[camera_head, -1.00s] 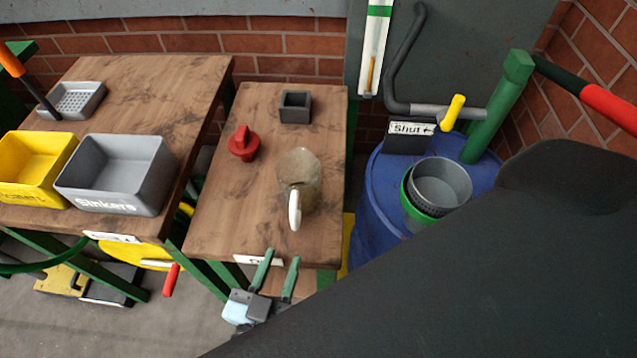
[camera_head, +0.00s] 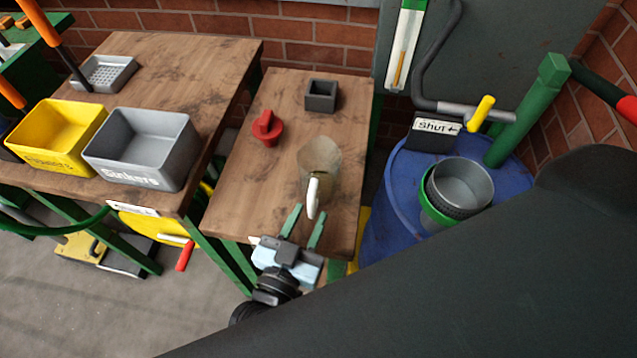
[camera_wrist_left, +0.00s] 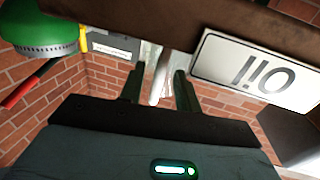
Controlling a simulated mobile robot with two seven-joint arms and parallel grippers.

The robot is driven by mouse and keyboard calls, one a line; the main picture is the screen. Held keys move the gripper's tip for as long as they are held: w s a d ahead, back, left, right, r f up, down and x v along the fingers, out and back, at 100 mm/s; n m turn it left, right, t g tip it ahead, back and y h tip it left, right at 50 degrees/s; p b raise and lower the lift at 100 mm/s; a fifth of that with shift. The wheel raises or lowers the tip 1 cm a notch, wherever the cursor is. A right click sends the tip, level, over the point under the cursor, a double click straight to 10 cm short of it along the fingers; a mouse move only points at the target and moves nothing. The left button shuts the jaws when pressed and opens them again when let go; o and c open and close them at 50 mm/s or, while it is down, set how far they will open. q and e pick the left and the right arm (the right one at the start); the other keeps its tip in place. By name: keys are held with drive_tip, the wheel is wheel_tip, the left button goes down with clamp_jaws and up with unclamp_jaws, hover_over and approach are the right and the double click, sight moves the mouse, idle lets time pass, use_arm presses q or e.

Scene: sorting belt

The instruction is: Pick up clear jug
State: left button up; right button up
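The clear jug (camera_head: 322,160) stands upright on the narrow wooden table, its pale handle (camera_head: 313,192) facing the near edge. My left gripper (camera_head: 309,212) is open at that near edge, its two green fingers pointing at the handle. In the left wrist view the handle (camera_wrist_left: 160,82) shows between the spread fingers (camera_wrist_left: 159,88), with part of the clear jug (camera_wrist_left: 151,54) behind it. I cannot tell how far the fingertips reach around the handle; they are not closed on it. My right gripper is not in view.
On the narrow table (camera_head: 250,190) are a red knobbed piece (camera_head: 267,128) and a dark square box (camera_head: 321,96). Yellow (camera_head: 60,135) and grey (camera_head: 142,145) bins stand on the left table. A blue drum (camera_head: 405,180) with a metal pot (camera_head: 462,185) is at right.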

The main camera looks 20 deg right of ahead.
sight(309, 209)
use_arm(q)
drive_tip(key=shift+x, duration=1.05)
clamp_jaws()
drive_tip(key=shift+r, duration=0.15)
drive_tip(key=shift+r+p, duration=0.3)
drive_tip(key=shift+r, duration=1)
drive_tip(key=w+a+r+v, duration=0.1)
drive_tip(key=r+v, duration=0.1)
drive_tip(key=v, duration=1.4)
drive_tip(key=shift+a+r, duration=0.1)
drive_tip(key=shift+r, duration=0.05)
